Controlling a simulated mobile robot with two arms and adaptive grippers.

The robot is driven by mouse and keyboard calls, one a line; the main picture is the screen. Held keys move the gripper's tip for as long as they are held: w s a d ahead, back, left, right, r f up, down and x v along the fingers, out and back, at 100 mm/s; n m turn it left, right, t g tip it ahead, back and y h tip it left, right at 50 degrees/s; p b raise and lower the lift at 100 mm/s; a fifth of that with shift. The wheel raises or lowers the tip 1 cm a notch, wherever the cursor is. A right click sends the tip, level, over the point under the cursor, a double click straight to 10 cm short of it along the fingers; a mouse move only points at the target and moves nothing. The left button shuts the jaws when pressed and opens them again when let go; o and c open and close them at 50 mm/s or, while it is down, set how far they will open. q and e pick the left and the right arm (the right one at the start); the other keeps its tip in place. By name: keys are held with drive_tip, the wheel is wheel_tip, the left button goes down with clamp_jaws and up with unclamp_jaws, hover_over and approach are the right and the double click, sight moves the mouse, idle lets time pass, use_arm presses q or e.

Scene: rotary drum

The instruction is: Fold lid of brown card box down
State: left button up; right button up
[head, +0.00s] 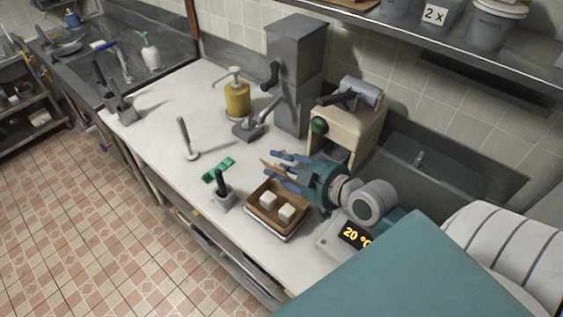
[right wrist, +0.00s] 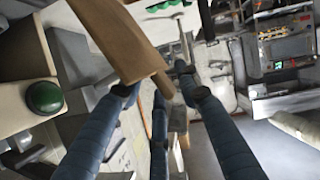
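The brown card box (head: 252,211) stands on the white counter, open at the top, with two pale cubes inside. Its lid (head: 270,169) stands raised at the box's back edge, partly hidden by my fingers. In the right wrist view the brown lid (right wrist: 118,38) is large and close, by the tips of the left and middle fingers; I cannot tell whether they touch it. My right gripper (head: 282,168) is above the back of the box with its blue fingers spread apart. My left gripper is not in view.
A beige press with a green knob (head: 319,125) stands behind my right gripper. A black-handled tool in a small holder (head: 223,196) and a green item (head: 218,169) are left of the box. A 20 °C display (head: 355,236) is at its right. The counter's left part is mostly clear.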

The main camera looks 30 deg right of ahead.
drive_tip(key=shift+w+d+r, duration=0.1)
drive_tip(key=shift+r, duration=0.15)
drive_tip(key=shift+r, duration=0.3)
wheel_tip(320, 180, up, 9)
